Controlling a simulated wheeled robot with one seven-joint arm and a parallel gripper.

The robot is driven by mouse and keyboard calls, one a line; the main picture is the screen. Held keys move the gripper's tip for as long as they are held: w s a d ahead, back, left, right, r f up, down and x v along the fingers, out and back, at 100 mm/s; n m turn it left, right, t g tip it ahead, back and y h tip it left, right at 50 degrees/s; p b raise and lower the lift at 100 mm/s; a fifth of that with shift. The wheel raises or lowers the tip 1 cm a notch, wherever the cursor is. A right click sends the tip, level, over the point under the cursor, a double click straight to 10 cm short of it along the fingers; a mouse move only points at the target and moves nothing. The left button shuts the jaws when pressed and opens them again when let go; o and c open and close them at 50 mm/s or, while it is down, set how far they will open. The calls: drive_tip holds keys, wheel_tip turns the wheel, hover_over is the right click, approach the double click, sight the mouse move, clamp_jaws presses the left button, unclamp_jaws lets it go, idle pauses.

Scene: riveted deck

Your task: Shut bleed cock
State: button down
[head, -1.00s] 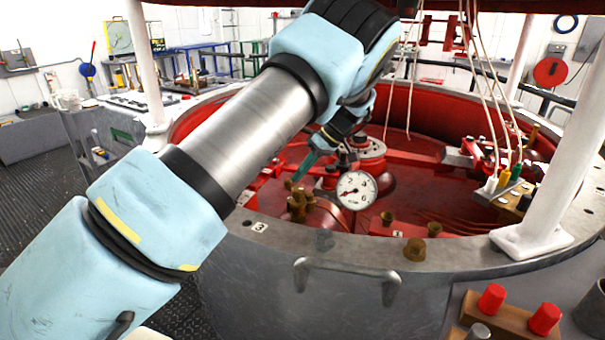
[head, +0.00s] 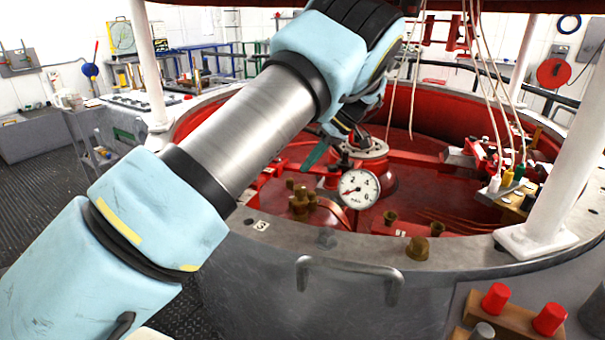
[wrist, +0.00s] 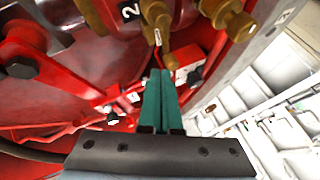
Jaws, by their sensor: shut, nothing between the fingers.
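A cluster of brass fittings (head: 300,203) stands on the red dished deck, left of the white-faced gauge (head: 358,189); I take the bleed cock to be among it. In the wrist view, brass fittings (wrist: 226,18) show at the top, and one brass stem (wrist: 183,57) reaches down close to my fingertips. I cannot tell from this angle whether the cock is open or closed. My gripper (head: 312,162) is above and behind the cluster, with its teal fingers shut together and empty. In the wrist view, the fingertips (wrist: 160,73) appear just below the brass, with no clear contact.
A grey rim (head: 440,258) with a brass plug (head: 418,248) rings the deck. White posts (head: 545,215) and hanging cables stand at the right. A block with red caps (head: 549,319) sits at the front right. Red pipes and dark bolts crowd the wrist view.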

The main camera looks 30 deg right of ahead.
drive_tip(key=v, duration=0.7)
drive_tip(key=shift+b, duration=0.35)
drive_tip(key=shift+s+d, duration=0.1)
